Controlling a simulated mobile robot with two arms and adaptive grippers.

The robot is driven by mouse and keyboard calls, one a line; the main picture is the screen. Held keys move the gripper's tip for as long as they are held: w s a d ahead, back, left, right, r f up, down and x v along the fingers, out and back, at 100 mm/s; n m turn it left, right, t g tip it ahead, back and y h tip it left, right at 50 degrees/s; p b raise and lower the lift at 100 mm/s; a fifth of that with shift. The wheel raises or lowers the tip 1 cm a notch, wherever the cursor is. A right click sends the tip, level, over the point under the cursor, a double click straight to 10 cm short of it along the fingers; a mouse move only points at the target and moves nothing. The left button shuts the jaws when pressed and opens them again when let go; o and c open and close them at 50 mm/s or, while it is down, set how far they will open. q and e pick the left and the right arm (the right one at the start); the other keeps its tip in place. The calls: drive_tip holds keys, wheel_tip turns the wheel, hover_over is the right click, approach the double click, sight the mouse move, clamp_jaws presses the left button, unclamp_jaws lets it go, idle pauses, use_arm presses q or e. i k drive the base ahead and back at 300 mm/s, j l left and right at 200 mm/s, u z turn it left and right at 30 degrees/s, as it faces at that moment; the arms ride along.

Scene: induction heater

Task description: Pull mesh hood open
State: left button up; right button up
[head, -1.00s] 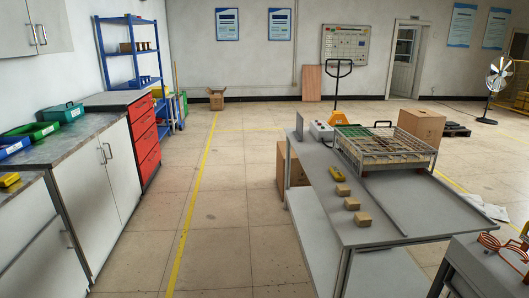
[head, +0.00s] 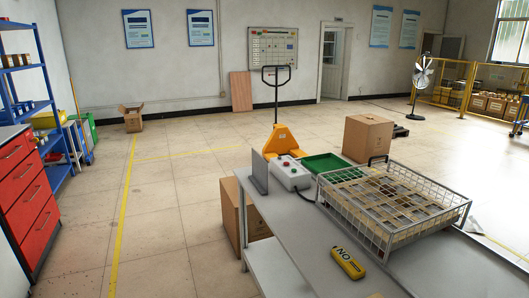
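The mesh hood (head: 350,226) is a silver wire-mesh frame on the grey table at the right of the head view. It sits low over a layout of flat beige and grey pieces (head: 385,197), which show through the wires, and it looks closed. A dark handle (head: 378,160) stands at its far edge. Neither of my grippers is in view, so I cannot see whether they are open or shut.
The grey table (head: 290,235) carries a white control box (head: 291,174) with red and green buttons, a green tray (head: 328,166) and a yellow device (head: 347,262). Cardboard boxes (head: 368,138) and a yellow pallet jack (head: 284,140) stand behind. Open floor lies left of the table.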

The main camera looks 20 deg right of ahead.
sight(468, 201)
drive_tip(key=i, duration=2.25)
drive_tip(key=i+z, duration=0.1)
drive_tip(key=z, duration=0.3)
drive_tip(key=i+z, duration=0.1)
drive_tip(key=z, duration=0.3)
drive_tip(key=i+j+z, duration=0.1)
drive_tip(key=z, duration=0.3)
drive_tip(key=j+z, duration=0.1)
drive_tip(key=z, duration=0.3)
drive_tip(key=i+j+z, duration=0.15)
drive_tip(key=z, duration=0.25)
